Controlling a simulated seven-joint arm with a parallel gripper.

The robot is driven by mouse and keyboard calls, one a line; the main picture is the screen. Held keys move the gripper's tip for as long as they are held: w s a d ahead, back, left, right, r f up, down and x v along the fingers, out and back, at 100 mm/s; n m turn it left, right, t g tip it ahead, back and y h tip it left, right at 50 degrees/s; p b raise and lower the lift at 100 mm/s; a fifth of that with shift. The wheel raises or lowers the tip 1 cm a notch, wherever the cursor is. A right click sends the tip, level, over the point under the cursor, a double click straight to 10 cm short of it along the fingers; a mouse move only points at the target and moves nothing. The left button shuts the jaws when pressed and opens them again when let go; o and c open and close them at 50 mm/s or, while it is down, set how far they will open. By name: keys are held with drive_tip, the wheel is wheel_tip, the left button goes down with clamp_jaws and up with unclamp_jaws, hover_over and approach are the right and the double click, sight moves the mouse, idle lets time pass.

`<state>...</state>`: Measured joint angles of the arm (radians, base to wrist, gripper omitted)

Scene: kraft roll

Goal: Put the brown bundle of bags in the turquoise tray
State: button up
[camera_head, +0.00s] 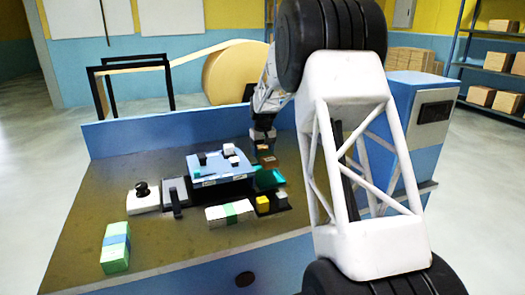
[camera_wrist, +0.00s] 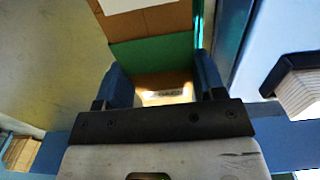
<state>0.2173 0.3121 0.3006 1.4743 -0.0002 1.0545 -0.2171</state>
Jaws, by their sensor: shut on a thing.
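My gripper (camera_head: 263,142) is over the back of the table, behind the turquoise tray (camera_head: 270,180). In the wrist view its two blue fingers (camera_wrist: 165,88) are shut on the brown bundle of bags (camera_wrist: 166,22), one on each side. The bundle has a broad green band across it. In the head view only a small brown part (camera_head: 268,161) shows below the gripper, near the tray's back edge. I cannot tell whether the bundle touches anything below. The tray is partly hidden by the blue machine beside it.
A blue machine (camera_head: 219,170) stands left of the tray. In front are a yellow block (camera_head: 262,202) on a dark holder and a white bundle with a green band (camera_head: 217,214). A green bundle (camera_head: 116,248) lies front left. The table's left part is mostly clear.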

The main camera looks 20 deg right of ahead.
drive_tip(key=shift+f, duration=0.2)
hover_over(263, 172)
drive_tip(key=shift+f, duration=2.45)
drive_tip(key=shift+s+f, duration=0.1)
drive_tip(key=shift+f, duration=0.7)
idle(1.2)
drive_tip(key=o, duration=1.1)
drive_tip(key=shift+r, duration=3.9)
drive_tip(key=shift+a, duration=0.1)
